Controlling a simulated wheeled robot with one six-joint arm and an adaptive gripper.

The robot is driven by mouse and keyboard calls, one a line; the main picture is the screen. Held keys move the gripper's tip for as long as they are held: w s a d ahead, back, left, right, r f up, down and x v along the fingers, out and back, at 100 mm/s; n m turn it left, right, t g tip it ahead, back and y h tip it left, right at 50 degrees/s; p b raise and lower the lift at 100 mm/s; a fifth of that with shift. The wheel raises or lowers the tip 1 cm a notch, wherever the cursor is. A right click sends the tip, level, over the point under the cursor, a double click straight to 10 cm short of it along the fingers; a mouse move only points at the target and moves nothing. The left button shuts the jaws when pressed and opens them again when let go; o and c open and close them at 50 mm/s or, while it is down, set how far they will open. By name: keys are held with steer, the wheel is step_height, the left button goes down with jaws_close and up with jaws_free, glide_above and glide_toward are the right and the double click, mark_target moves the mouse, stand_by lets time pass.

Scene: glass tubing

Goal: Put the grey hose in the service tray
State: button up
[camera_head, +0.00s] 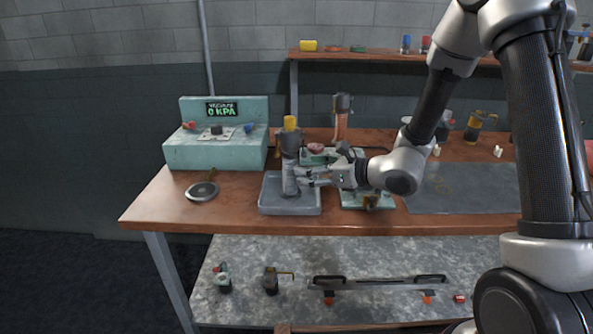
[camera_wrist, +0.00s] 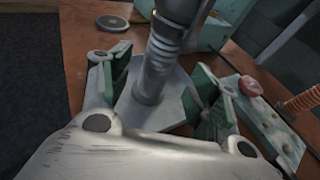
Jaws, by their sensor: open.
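The grey hose (camera_head: 289,176) is a ribbed grey piece with a darker, wider upper part and a yellow top. It stands about upright in the blue-grey service tray (camera_head: 269,208). My gripper (camera_head: 300,179) is at the hose's lower part, just above the tray. In the wrist view the open jaws (camera_wrist: 155,85) stand on either side of the hose (camera_wrist: 160,58), with a visible gap at each side. The tray floor (camera_wrist: 140,112) shows below it.
A teal control box (camera_head: 216,153) reading 0 kPa stands at the back left. A round grey disc (camera_head: 202,192) lies left of the tray. A pale green fixture with an orange-brown coil (camera_head: 340,125) stands right of it. A dark mat (camera_head: 465,188) lies further right.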

steer(key=s+d+r+n+g, duration=0.3)
steer(key=s+d+r+n, duration=0.1)
steer(key=s+n, duration=0.4)
steer(key=s+d+r+n+g, duration=0.4)
steer(key=s+n, duration=0.2)
steer(key=s, duration=0.5)
steer(key=s+d+r+n+t+h, duration=0.1)
steer(key=s+d+r+n+h, duration=0.1)
steer(key=d, duration=0.5)
steer(key=s+d+r+n+t+h, duration=0.1)
steer(key=s+d+r+n+h, duration=0.1)
steer(key=d+n+h, duration=0.3)
steer(key=s+d+r+n+h, duration=0.3)
steer(key=s+d+n+h, duration=0.1)
steer(key=d, duration=0.7)
steer(key=shift+d+t+h, duration=0.15)
steer(key=shift+t+h, duration=0.25)
